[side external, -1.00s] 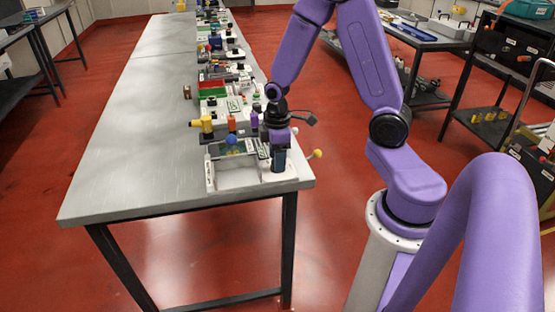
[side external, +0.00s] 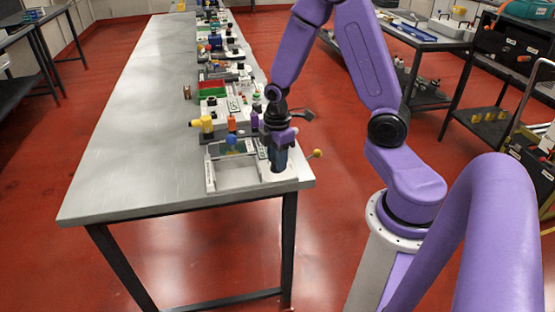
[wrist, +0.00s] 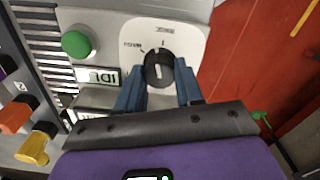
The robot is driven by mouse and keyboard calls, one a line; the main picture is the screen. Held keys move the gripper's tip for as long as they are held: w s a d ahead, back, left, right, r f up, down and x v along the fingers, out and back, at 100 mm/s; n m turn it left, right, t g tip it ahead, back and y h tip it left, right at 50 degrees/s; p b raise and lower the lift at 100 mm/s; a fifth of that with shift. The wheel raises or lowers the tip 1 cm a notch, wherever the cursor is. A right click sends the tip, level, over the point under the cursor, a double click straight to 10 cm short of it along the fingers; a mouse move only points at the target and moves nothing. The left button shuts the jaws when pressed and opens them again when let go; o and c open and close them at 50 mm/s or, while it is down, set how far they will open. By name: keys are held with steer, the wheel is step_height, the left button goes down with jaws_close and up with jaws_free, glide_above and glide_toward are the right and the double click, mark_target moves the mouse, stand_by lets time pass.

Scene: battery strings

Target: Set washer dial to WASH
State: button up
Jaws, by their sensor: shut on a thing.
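The washer dial (wrist: 157,70) is a dark round knob with a pale pointer line, set on a white rounded panel (wrist: 190,40). Small labels surround it, one at its upper left and one above; their words are too small to read surely. In the wrist view my gripper (wrist: 159,82) has its two blue fingers on either side of the knob, shut on it. The pointer points roughly up in that view, towards a short mark. A display plate (wrist: 103,76) beside the panel seems to read IDLE. In the side view my gripper (side external: 280,160) hides the dial.
A green button (wrist: 76,44) lies left of the dial. Orange and yellow knobs (wrist: 36,145) stand at the lower left of the wrist view. A row of devices (side external: 215,85) runs along the table's right edge. The table's left half (side external: 130,150) is clear.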

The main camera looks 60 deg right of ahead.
steer(key=shift+n, duration=1.1)
steer(key=shift+n, duration=1.1)
steer(key=n, duration=0.3)
steer(key=shift+n, duration=0.3)
steer(key=o, duration=0.9)
steer(key=shift+c, duration=0.2)
steer(key=shift+r, duration=1.75)
